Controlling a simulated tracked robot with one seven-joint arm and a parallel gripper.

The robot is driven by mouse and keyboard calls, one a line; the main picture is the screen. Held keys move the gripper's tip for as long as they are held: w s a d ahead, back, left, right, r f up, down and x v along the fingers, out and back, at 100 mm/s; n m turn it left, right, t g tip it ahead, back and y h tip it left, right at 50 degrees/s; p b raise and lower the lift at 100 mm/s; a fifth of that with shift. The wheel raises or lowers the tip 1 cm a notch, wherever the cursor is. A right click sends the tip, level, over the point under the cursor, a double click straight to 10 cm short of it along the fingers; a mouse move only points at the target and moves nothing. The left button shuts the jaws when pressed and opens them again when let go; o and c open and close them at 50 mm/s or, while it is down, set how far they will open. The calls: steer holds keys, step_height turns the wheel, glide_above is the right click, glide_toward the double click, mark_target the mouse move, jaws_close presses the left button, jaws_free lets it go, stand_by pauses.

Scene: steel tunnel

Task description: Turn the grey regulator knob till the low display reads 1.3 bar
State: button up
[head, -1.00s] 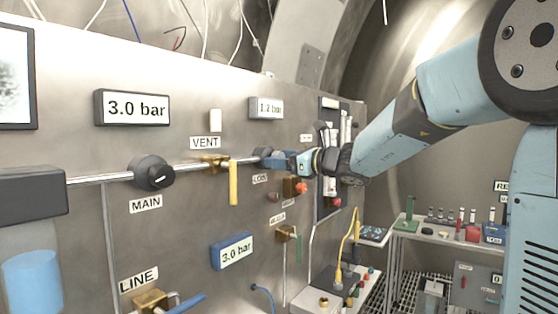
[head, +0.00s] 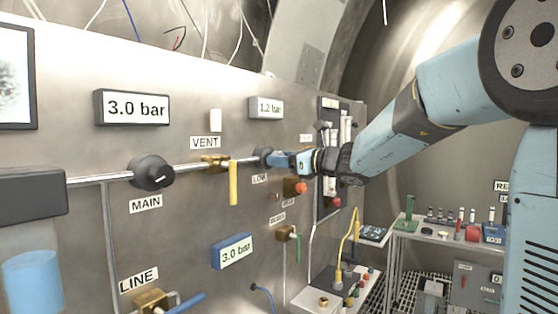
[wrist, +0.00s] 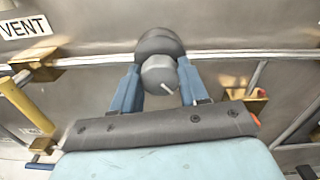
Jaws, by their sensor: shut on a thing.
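The grey regulator knob (wrist: 160,74) sits on the pipe in the wrist view, with a white mark on its face pointing down and to the right. In the head view the knob (head: 262,155) is partly hidden by my gripper. My gripper (wrist: 156,82) is shut on it, one blue finger on each side. In the head view my gripper (head: 284,160) reaches it from the right. The low display (head: 267,107) above the knob reads 1.2 bar. The LOW label (head: 260,179) is just below the knob.
The main display (head: 132,107) reads 3.0 bar above the dark MAIN knob (head: 153,173). The yellow VENT lever (head: 234,183) hangs close left of my gripper. A red button (head: 300,188) is just below it.

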steer(key=shift+d+m, duration=0.1)
steer(key=shift+m, duration=0.9)
steer(key=o, duration=1.1)
steer(key=shift+w, duration=0.1)
steer(key=shift+c, duration=0.2)
steer(key=v, duration=1.3)
steer(key=shift+s+d, duration=0.25)
steer(key=shift+f, duration=0.1)
